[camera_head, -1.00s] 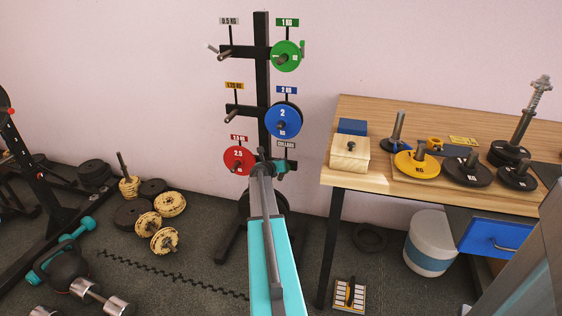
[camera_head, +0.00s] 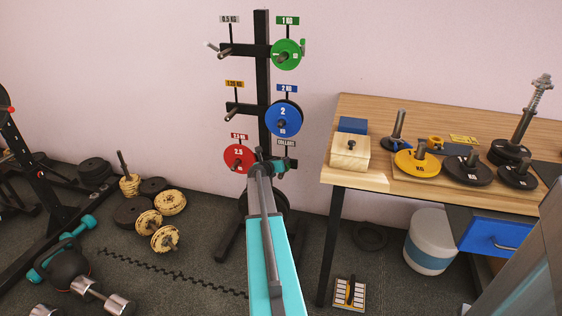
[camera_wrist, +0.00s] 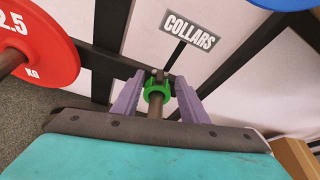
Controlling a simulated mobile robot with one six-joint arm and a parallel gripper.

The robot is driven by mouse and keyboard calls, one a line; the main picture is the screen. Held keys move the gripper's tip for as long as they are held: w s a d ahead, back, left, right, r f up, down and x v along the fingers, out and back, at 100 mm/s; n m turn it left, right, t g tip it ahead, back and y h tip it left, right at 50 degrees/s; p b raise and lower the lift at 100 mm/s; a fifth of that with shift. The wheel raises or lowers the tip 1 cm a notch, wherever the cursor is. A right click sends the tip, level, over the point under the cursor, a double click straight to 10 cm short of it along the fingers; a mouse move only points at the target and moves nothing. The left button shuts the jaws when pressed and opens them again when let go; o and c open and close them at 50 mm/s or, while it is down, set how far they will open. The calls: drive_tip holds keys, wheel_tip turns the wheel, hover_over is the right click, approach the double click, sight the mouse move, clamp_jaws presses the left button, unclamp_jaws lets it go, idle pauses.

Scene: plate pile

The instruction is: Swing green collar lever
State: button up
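A green collar (camera_wrist: 157,91) sits around a dark peg below the COLLARS sign in the wrist view. A small dark lever-like part stands at its top, but its exact position is hard to tell. My gripper (camera_wrist: 160,82) has its two purple fingers apart, one on each side of the collar. A gap shows at the right finger; contact at the left is unclear. In the head view my gripper (camera_head: 269,165) is at the rack's lower right peg, and my arm hides most of the collar there.
A red 2.5 kg plate (camera_wrist: 30,48) hangs close on the left, and a blue plate (camera_head: 283,119) hangs above. A green plate (camera_head: 288,54) is higher up. A wooden table (camera_head: 380,183) with weights stands to the right. Dumbbells lie on the floor at left.

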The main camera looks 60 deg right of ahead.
drive_tip(key=v, duration=1.1)
drive_tip(key=shift+a+p, duration=0.3)
drive_tip(key=shift+p, duration=0.05)
drive_tip(key=shift+s+r, duration=0.1)
